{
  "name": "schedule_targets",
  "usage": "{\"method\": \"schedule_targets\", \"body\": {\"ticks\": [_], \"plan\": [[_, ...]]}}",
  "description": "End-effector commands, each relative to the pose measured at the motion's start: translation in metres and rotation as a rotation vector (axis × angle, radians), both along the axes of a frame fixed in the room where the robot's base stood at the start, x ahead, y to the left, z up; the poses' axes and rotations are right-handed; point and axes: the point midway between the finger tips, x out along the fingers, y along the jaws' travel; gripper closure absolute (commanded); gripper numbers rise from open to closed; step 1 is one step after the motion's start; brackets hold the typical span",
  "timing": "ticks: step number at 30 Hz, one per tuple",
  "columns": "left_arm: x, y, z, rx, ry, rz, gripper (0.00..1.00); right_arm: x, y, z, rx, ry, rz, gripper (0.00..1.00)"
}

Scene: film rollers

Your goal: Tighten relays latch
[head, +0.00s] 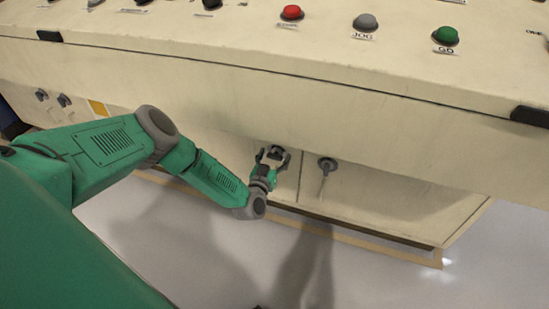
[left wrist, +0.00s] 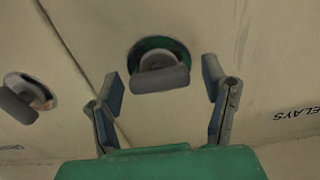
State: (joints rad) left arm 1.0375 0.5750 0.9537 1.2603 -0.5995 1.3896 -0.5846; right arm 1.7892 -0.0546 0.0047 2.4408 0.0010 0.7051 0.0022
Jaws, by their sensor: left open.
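The relays latch (left wrist: 160,72) is a grey bar handle on a round base with a dark green rim, seen in the left wrist view. The bar lies nearly level, slightly tilted in that view. Part of the upside-down relays label (left wrist: 297,113) shows at right. My left gripper (head: 273,155) is at the lower cabinet front in the head view, where it largely hides this latch. In the left wrist view its open fingers (left wrist: 163,87) stand on either side of the latch, with gaps visible on both sides. My right gripper is not in view.
A second latch (head: 326,163) is on the neighbouring door, across a seam; the left wrist view shows it at left (left wrist: 27,97). The console top (head: 240,30) overhangs the doors and carries a red button (head: 291,13), a grey one and a green one. The floor (head: 330,265) in front is clear.

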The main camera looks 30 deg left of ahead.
Motion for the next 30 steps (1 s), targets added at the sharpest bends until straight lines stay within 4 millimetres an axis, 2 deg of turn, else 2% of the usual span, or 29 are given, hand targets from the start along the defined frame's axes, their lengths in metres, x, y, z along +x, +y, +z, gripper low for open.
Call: {"method": "schedule_targets", "body": {"ticks": [2,5,6,7,19,30], "plan": [[0.0,0.0,0.0,0.0,0.0,0.0,0.33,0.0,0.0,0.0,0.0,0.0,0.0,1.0],[0.0,0.0,0.0,0.0,0.0,0.0,0.64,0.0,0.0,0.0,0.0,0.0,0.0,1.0],[0.0,0.0,0.0,0.0,0.0,0.0,0.79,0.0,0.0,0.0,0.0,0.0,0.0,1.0],[0.0,0.0,0.0,0.0,0.0,0.0,0.84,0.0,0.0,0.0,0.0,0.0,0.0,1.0],[0.0,-0.001,0.001,0.05,0.012,-0.001,0.83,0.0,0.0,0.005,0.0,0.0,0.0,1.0],[0.001,-0.003,0.002,0.312,0.072,-0.004,0.83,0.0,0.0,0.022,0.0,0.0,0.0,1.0]]}}
